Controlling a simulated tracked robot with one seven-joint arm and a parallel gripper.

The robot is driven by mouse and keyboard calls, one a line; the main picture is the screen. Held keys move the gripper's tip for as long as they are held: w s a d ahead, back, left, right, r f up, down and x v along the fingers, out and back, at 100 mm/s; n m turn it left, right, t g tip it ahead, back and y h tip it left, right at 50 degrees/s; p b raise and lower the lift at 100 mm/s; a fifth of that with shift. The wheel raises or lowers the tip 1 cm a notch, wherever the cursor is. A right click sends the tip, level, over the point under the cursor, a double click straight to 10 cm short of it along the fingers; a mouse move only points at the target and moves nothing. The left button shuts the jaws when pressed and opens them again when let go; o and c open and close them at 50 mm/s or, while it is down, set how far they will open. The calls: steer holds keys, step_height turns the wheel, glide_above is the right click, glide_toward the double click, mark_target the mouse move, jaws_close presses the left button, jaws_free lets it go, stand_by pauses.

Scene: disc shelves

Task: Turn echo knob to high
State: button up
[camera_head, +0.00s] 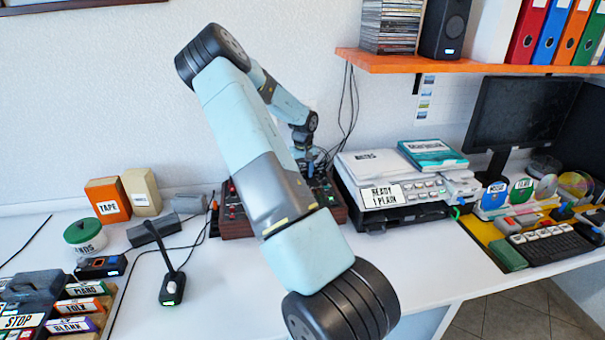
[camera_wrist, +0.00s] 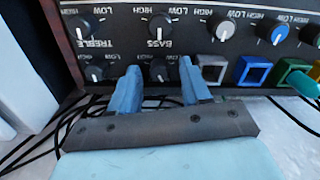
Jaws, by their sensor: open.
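The dark mixer (camera_head: 233,218) with reddish wooden sides stands against the wall, largely hidden behind my arm in the head view. Its knob panel (camera_wrist: 120,38) fills the top of the wrist view, with labels upside down. I read TREBLE and BASS, with LOW and HIGH marks around the knobs. No ECHO label is legible, so I cannot tell which knob is echo. My gripper (camera_wrist: 158,84) is open, its two blue fingers on either side of a dark knob (camera_wrist: 159,71) in line with BASS. Whether they touch it is unclear.
Black cables (camera_wrist: 40,148) run below.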

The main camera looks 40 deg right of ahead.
steer(key=shift+c, duration=0.2)
jaws_close()
steer(key=shift+a, duration=0.2)
steer(key=shift+d, duration=0.15)
steer(key=shift+m, duration=3)
steer(key=shift+w, duration=0.1)
steer(key=shift+o, duration=0.2)
jaws_free()
